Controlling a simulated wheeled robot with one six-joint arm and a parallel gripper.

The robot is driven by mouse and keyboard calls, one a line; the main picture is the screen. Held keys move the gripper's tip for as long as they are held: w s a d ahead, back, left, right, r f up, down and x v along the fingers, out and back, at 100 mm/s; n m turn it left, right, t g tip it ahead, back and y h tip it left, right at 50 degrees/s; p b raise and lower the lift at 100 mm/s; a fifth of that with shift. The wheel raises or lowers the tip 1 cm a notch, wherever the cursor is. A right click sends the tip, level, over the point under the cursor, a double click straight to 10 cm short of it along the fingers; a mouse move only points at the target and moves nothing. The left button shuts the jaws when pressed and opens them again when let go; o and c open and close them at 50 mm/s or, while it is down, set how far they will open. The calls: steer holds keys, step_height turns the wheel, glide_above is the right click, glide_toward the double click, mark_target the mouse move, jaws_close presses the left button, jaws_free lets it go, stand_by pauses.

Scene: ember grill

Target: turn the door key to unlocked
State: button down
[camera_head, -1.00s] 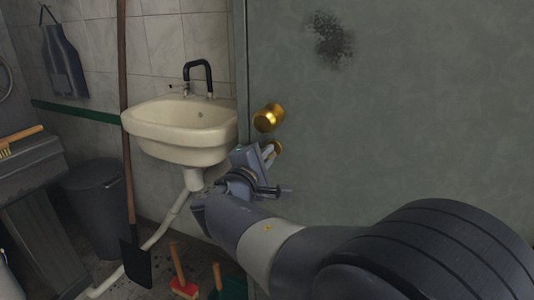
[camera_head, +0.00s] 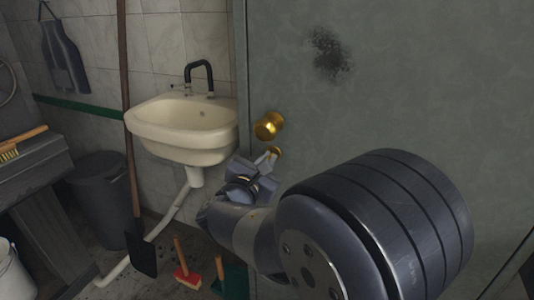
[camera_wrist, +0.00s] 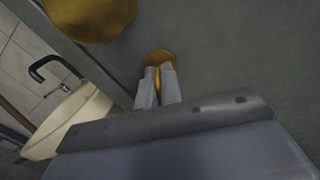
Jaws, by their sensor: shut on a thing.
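The grey-green door (camera_head: 400,90) fills the right half of the head view. A round brass knob (camera_head: 268,125) sits near its left edge and shows large at the top left of the wrist view (camera_wrist: 90,15). Below the knob is the brass lock (camera_head: 275,152), seen at the fingertips in the wrist view (camera_wrist: 160,58). My gripper (camera_head: 266,160) is at the lock, its two fingers close together in the wrist view (camera_wrist: 158,80). The fingers are shut on the key, which they hide almost wholly, so its angle cannot be told.
A cream sink (camera_head: 185,130) with a black tap stands left of the door. A long-handled shovel (camera_head: 143,252) leans beside it. A red brush (camera_head: 187,275), a dark bin (camera_head: 100,200) and a white bucket (camera_head: 8,268) are lower left.

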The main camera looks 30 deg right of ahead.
steer(key=shift+n+p, duration=1.1)
steer(key=shift+n, duration=0.5)
steer(key=c, duration=1.6)
jaws_free()
steer(key=shift+a, duration=0.1)
steer(key=p+v, duration=0.1)
steer(key=v, duration=0.9)
steer(key=shift+s+a, duration=0.2)
steer(key=shift+s, duration=0.1)
